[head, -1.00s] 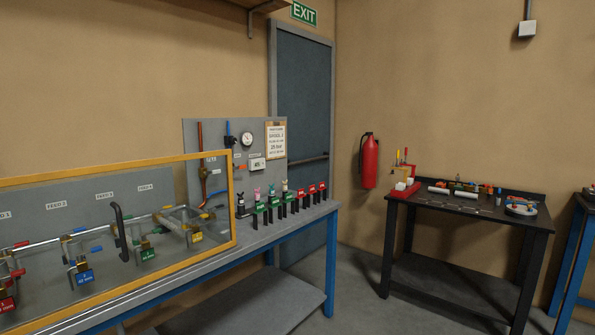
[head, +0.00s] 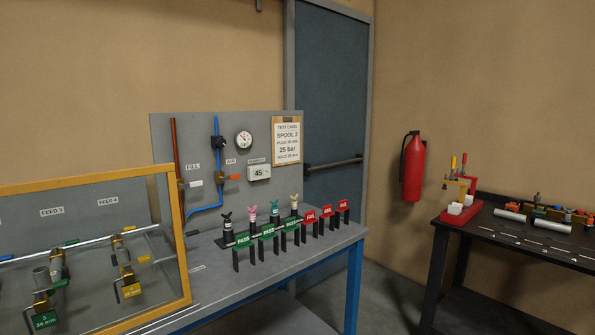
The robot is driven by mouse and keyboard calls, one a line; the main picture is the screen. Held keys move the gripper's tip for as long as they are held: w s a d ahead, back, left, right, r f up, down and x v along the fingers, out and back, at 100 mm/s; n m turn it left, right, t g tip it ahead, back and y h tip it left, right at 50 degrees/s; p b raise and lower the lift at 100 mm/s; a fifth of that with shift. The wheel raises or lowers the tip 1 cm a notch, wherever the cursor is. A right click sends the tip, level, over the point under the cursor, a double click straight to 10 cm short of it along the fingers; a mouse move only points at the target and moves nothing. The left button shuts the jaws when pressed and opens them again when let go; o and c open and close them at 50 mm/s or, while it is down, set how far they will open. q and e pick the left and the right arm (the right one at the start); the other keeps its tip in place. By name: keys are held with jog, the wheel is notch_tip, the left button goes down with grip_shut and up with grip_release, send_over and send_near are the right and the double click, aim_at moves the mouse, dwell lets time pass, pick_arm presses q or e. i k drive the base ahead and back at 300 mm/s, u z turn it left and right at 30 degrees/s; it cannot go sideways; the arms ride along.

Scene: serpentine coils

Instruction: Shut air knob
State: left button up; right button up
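The grey test panel (head: 265,135) stands at the back of the bench. A blue air line (head: 217,125) runs down it, with a black round knob (head: 219,143) on it. The AIR label (head: 231,161) sits just below and right of this knob. Below the label, a small valve on the same line has an orange handle (head: 233,177) pointing right, roughly across the line. I cannot tell which of the two is the air knob. Neither of my grippers is in view.
A yellow-framed clear guard (head: 183,240) covers the pipework on the left. A gauge (head: 244,140) and a display (head: 259,172) are on the panel. Floor shows between bench and black table (head: 455,250).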

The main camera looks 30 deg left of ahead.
aim_at(221, 143)
jog(key=i, duration=3.6)
jog(key=u, duration=0.8)
jog(key=i, duration=0.2)
jog(key=u, duration=2.6)
